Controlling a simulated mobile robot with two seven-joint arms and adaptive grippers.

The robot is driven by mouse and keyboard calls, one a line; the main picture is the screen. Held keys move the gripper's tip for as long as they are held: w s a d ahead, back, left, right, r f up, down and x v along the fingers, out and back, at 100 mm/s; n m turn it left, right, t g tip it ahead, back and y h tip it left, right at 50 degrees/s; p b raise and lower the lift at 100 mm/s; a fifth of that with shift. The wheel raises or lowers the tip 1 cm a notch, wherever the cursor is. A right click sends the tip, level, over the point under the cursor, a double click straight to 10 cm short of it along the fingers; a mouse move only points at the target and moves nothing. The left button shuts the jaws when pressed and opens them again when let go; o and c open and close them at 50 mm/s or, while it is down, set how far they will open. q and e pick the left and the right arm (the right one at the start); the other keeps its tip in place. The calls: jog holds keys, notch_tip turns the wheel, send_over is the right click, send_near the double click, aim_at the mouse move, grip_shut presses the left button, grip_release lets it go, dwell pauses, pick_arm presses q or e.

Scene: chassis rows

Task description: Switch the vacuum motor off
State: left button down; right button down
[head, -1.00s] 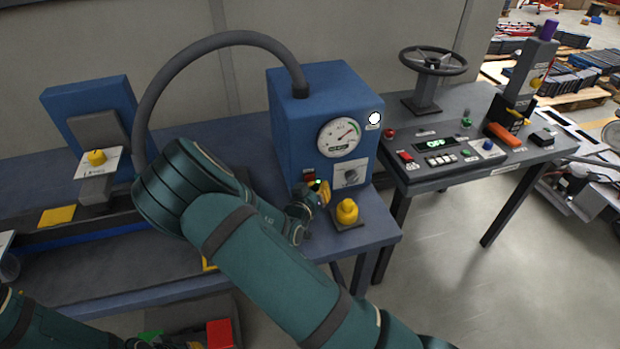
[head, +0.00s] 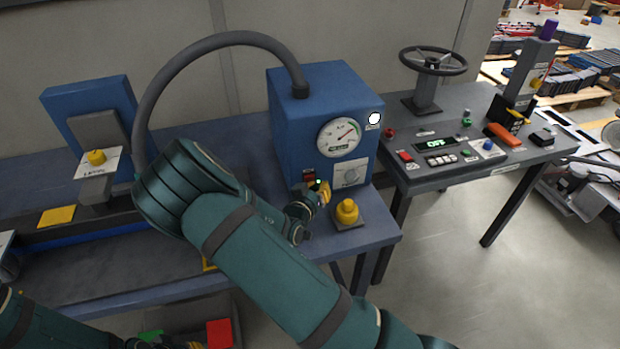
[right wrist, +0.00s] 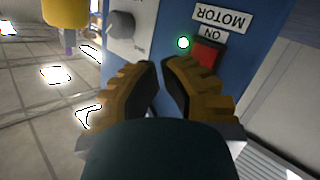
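The blue vacuum box (head: 290,130) stands on the blue bench, with a round gauge (head: 343,137) on its front. The red motor switch (head: 308,174) is low on that front. In the right wrist view the switch (right wrist: 208,56) sits under upside-down "ON" and "MOTOR" labels (right wrist: 222,20), and a green lamp (right wrist: 183,42) beside it is lit. My right gripper (right wrist: 161,64) has its fingertips drawn together, empty, just short of the panel near the lamp and switch. Contact is not visible. My left gripper (head: 160,344) is partly cut off at the bottom edge.
A grey knob (head: 351,175) is right of the switch, and a yellow button (head: 347,211) stands on the bench in front. A hose (head: 215,42) arches from the box top. A control table (head: 470,165) with a handwheel (head: 433,60) stands to the right.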

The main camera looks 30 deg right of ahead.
jog(key=shift+w, duration=0.2)
jog(key=shift+w+d, duration=0.1)
jog(key=shift+w, duration=0.1)
jog(key=shift+w+d+r, duration=0.1)
jog(key=shift+w, duration=0.2)
dwell(0.7)
jog(key=shift+s, duration=0.1)
jog(key=shift+s+a, duration=0.2)
jog(key=shift+s, duration=0.45)
jog(key=shift+s+a+f, duration=0.1)
jog(key=shift+s+a, duration=0.1)
jog(key=shift+s, duration=0.6)
jog(key=shift+s+a+f, duration=0.15)
jog(key=shift+s+a, duration=0.05)
jog(key=shift+s, duration=0.6)
jog(key=shift+s+a+f, duration=0.1)
jog(key=shift+s+a, duration=0.1)
jog(key=shift+s, duration=0.6)
jog(key=shift+f, duration=0.1)
